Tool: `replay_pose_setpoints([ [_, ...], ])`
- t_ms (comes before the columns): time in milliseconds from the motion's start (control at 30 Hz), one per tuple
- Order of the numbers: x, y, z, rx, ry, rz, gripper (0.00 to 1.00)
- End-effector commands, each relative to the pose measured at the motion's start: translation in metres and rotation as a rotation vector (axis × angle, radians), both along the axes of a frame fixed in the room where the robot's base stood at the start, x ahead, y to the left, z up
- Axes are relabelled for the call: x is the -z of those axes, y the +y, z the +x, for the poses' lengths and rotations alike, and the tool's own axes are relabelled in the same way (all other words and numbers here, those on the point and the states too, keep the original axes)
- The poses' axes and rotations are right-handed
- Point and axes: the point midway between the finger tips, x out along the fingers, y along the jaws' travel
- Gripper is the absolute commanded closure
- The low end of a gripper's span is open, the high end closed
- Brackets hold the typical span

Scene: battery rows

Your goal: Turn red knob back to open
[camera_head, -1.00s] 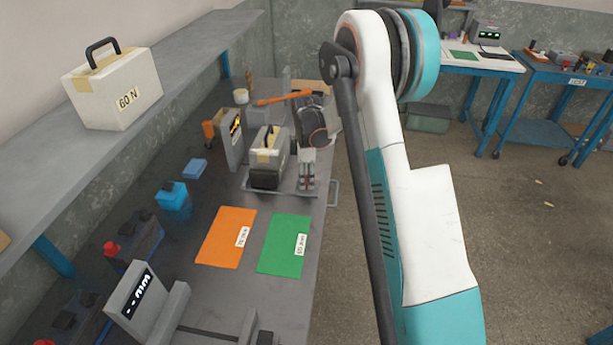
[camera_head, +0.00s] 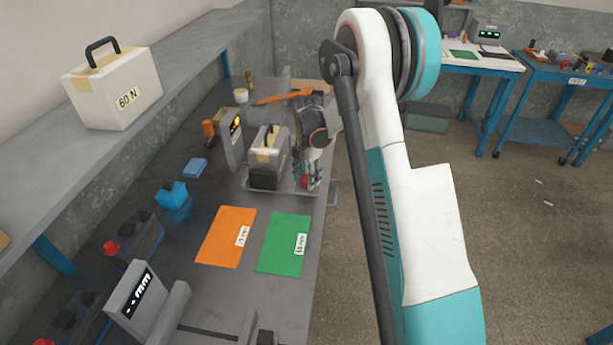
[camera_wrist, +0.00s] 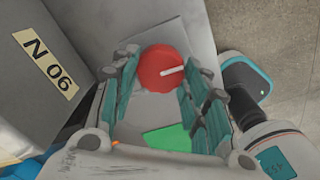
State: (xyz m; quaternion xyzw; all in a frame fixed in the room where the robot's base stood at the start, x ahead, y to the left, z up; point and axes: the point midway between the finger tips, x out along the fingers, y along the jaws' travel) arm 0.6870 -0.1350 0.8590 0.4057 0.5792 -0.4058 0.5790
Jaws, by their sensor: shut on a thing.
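The red knob (camera_wrist: 163,69) is round with a white line on its face. In the head view my gripper (camera_head: 308,168) points down at the right end of a grey fixture plate, and a little of the red knob (camera_head: 306,182) shows below the fingers. The white line points to the right in the wrist view.
A grey block with a yellow label (camera_head: 268,150) stands close left of my gripper; it also fills the wrist view's left side (camera_wrist: 48,62). A display unit (camera_head: 233,140) stands behind it. Orange (camera_head: 226,236) and green (camera_head: 284,243) mats lie nearer. The bench's right edge is close.

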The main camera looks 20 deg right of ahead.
Motion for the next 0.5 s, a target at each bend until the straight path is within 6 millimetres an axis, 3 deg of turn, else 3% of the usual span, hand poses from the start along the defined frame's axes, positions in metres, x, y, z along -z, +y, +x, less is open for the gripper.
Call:
replay_pose_setpoints([
  [500,-0.0003,0.0,0.0005,-0.057,-0.002,0.0,0.82],
])
